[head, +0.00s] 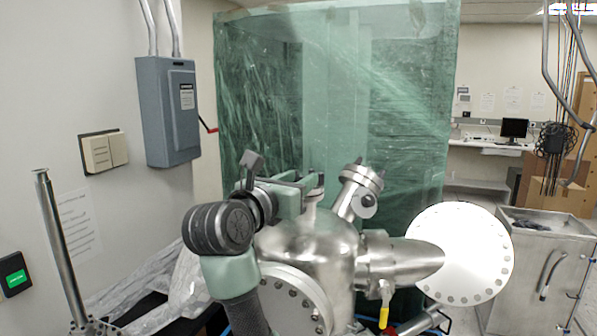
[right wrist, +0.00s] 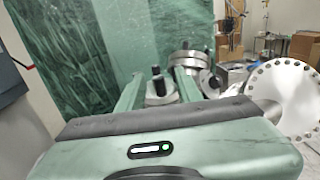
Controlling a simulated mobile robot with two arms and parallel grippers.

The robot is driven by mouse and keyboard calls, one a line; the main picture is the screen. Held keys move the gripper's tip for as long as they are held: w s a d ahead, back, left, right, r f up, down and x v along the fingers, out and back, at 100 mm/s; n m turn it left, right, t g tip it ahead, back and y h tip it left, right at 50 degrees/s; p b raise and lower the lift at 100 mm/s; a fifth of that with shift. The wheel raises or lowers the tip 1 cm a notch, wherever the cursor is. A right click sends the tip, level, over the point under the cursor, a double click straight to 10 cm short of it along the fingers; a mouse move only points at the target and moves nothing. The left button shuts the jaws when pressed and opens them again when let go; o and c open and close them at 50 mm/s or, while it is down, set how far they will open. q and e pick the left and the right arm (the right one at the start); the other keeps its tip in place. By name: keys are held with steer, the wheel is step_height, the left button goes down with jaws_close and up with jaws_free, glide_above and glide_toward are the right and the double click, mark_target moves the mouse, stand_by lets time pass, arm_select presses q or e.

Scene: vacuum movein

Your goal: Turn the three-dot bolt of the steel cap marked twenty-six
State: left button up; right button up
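My right gripper (head: 310,186) comes in from the left of the steel vessel (head: 310,248), over its top. In the right wrist view my right gripper (right wrist: 157,78) has its two green fingers spread apart. Between them stands a dark upright bolt (right wrist: 157,80) on a small round steel cap (right wrist: 161,97). The fingers look apart from the bolt. A second steel cap (right wrist: 188,59), with another dark bolt, lies just beyond the right finger; it also shows in the head view (head: 362,178). No number or dot marks are readable on either cap. My left gripper is out of view.
A large round flange (head: 460,254) sticks out to the right of the vessel. A green plastic curtain (head: 400,95) hangs behind it. A grey electrical box (head: 168,111) is on the left wall, and a steel cabinet (head: 535,275) stands at the right.

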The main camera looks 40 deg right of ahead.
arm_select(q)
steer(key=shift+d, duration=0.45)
arm_select(e)
steer(key=shift+w, duration=0.1)
jaws_close()
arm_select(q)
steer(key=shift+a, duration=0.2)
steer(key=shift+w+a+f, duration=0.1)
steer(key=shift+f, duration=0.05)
arm_select(e)
steer(key=shift+t, duration=0.3)
